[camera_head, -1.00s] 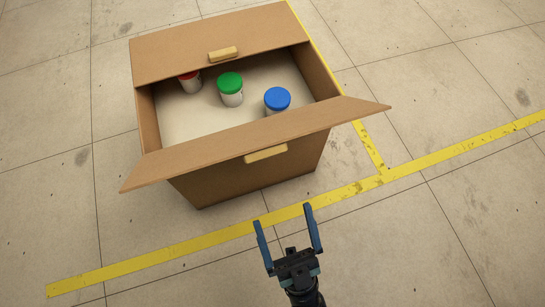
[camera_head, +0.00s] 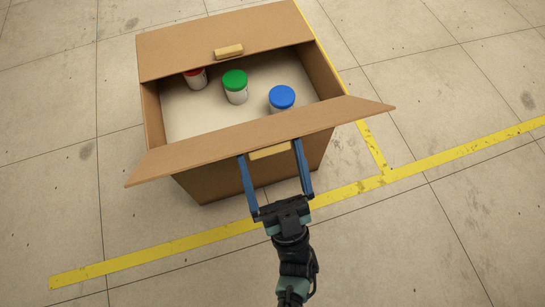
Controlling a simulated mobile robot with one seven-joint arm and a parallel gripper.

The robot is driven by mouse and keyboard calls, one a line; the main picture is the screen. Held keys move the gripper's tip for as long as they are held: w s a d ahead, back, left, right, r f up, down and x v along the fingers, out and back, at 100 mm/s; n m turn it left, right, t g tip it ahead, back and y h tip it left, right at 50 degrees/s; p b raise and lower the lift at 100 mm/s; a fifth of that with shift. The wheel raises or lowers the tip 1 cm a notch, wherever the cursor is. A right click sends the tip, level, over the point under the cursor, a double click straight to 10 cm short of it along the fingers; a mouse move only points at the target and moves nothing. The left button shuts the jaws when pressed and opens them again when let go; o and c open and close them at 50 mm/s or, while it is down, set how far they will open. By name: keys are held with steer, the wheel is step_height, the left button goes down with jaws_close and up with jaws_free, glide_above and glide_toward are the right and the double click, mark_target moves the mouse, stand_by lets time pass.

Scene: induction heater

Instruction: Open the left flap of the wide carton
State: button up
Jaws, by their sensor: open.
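The wide carton (camera_head: 190,188) is a brown box on the floor. Its near flap (camera_head: 255,137) is swung outward and stands open past upright, with a tan handle (camera_head: 270,152) on its outer face. The far flap (camera_head: 215,36) is also raised, with its own tan handle (camera_head: 229,51). My gripper (camera_head: 270,152) is open, its two blue fingers on either side of the near handle in this view. I cannot tell whether the fingers touch the handle or the flap.
Inside the carton stand a jar with a red lid (camera_head: 193,71), one with a green lid (camera_head: 235,79) and one with a blue lid (camera_head: 282,97). Yellow tape lines (camera_head: 165,250) cross the tiled floor. The floor around the carton is clear.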

mark_target(267, 141)
jaws_close()
steer(key=r+p, duration=0.1)
steer(key=p, duration=0.1)
steer(key=w+r+g+p, duration=0.1)
steer(key=p, duration=0.2)
steer(key=shift+a+r, duration=0.2)
steer(key=w+r+g+p, duration=0.1)
steer(key=p, duration=0.2)
steer(key=shift+a+r+h, duration=0.1)
steer(key=shift+a+h, duration=0.05)
steer(key=shift+h, duration=0.25)
steer(key=shift+w+a+g+p, duration=0.1)
steer(key=shift+w+g+p, duration=0.2)
steer(key=shift+g+p, duration=0.3)
jaws_free()
steer(key=shift+s, duration=0.1)
steer(key=v, duration=1.3)
steer(key=shift+f, duration=0.2)
